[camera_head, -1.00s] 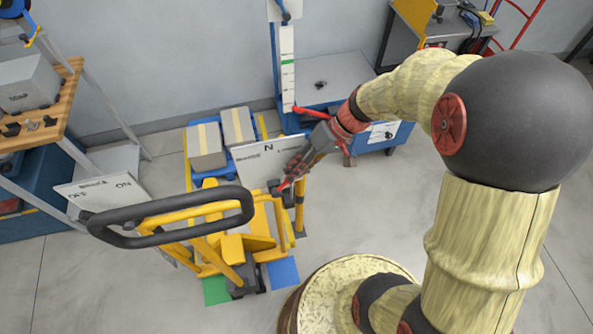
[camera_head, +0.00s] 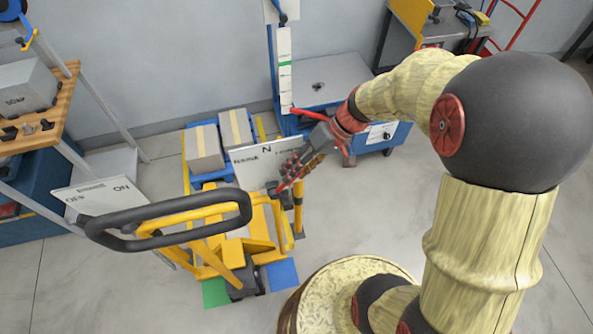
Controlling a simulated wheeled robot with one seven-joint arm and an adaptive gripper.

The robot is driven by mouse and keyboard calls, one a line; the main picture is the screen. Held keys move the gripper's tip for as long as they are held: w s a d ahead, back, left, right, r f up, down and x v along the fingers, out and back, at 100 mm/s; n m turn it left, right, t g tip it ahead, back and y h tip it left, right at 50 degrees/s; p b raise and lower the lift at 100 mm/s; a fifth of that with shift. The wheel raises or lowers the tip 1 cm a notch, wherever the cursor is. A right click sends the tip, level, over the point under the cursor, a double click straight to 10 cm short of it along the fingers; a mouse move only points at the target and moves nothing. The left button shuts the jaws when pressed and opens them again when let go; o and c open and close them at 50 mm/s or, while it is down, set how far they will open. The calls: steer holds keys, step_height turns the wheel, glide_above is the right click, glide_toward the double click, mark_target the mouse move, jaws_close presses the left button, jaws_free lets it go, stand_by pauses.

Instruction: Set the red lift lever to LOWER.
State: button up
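The yellow pallet truck (camera_head: 262,244) stands left of centre, with a black loop handle. A white sign (camera_head: 243,172) on it reads "N" in the middle; its left word is too blurred to read and its right part is partly behind my gripper. My gripper (camera_head: 290,178) reaches down from the right to the sign's right edge. A small red piece, apparently the lift lever (camera_head: 284,186), shows at the fingertips beside a dark mount. Whether the fingers touch or hold it, and whether they are open, I cannot tell.
Behind is a blue stand (camera_head: 334,77) with a red bar (camera_head: 309,113). A shelf (camera_head: 42,128) is at far left. Floor at right is clear.

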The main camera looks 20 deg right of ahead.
steer(key=v, duration=1.1)
steer(key=shift+d+r, duration=0.15)
steer(key=shift+r, duration=0.1)
steer(key=s+d+m+h, duration=0.3)
steer(key=s+m+h, duration=0.2)
steer(key=s, duration=0.1)
steer(key=s+a+r+n+t+h, duration=0.2)
steer(key=s+a+r+n+t, duration=0.1)
steer(key=r, duration=0.6)
steer(key=s+a+t, duration=0.1)
steer(key=s+t, duration=0.1)
steer(key=s, duration=0.1)
steer(key=shift+a+r, duration=0.4)
